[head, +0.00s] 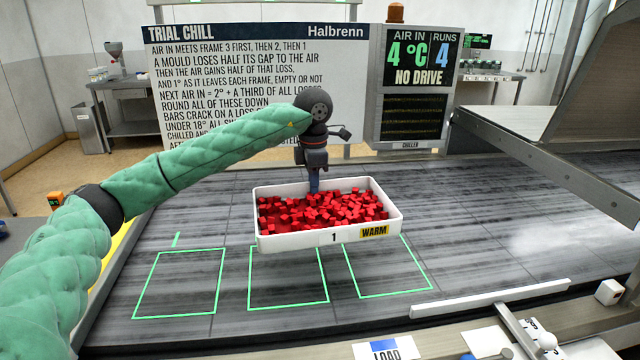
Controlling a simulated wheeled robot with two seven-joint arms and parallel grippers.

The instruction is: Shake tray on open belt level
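A white rectangular tray (292,240) is at the middle of the head view, over the grey belt (480,225). It holds many small red cubes (345,207), spread unevenly, with a flatter dark red patch toward the front left. Its front wall reads "1" and carries a yellow "WARM" label (374,232). My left gripper (314,186) points down at the tray's far rim, its narrow fingers together there and seemingly pinching the rim. The tray overlaps the far edges of the green frames; whether it touches the belt is unclear. My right gripper is out of view.
Three green outlined frames (180,283) mark the belt in front. A white bar (490,298) lies along the front edge. The chiller display (413,75) reads "4 °C" and "NO DRIVE".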

